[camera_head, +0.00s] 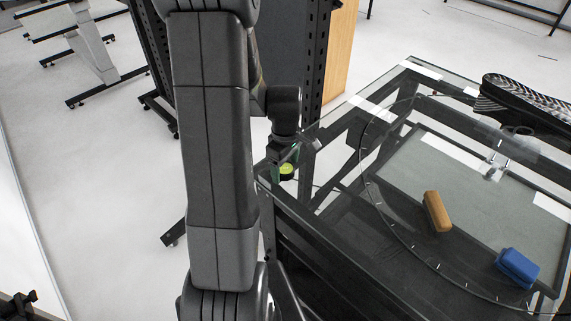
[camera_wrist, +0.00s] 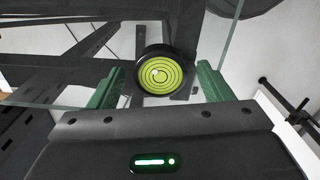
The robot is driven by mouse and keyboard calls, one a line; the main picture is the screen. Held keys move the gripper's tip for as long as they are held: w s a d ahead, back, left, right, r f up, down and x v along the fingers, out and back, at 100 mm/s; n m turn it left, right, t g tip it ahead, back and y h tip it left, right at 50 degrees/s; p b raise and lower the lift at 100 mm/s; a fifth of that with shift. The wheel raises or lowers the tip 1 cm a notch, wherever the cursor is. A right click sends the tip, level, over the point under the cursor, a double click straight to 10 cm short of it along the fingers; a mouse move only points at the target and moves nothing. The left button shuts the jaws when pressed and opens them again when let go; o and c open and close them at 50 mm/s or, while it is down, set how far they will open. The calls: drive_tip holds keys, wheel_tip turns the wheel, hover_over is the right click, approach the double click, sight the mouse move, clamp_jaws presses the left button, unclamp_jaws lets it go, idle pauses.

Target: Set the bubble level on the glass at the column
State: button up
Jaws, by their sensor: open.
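The bubble level (camera_wrist: 159,74) is a round black-rimmed disc with a yellow-green face, dark rings and a small bubble left of centre. It lies near the edge of the glass turntable top (camera_wrist: 75,92). In the head view the level (camera_head: 287,170) shows at the glass's near left corner. My gripper (camera_wrist: 160,88) is open, with its green fingers on either side of the level and a gap visible beside it. In the head view my gripper (camera_head: 285,160) is partly hidden by its own wrist.
A black perforated column (camera_head: 314,60) stands behind the glass corner. The middle glass is clear.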

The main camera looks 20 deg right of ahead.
sight(285, 168)
wheel_tip(285, 168, up, 12)
drive_tip(key=shift+r, duration=0.15)
idle(0.3)
drive_tip(key=shift+c, duration=0.4)
idle(1.0)
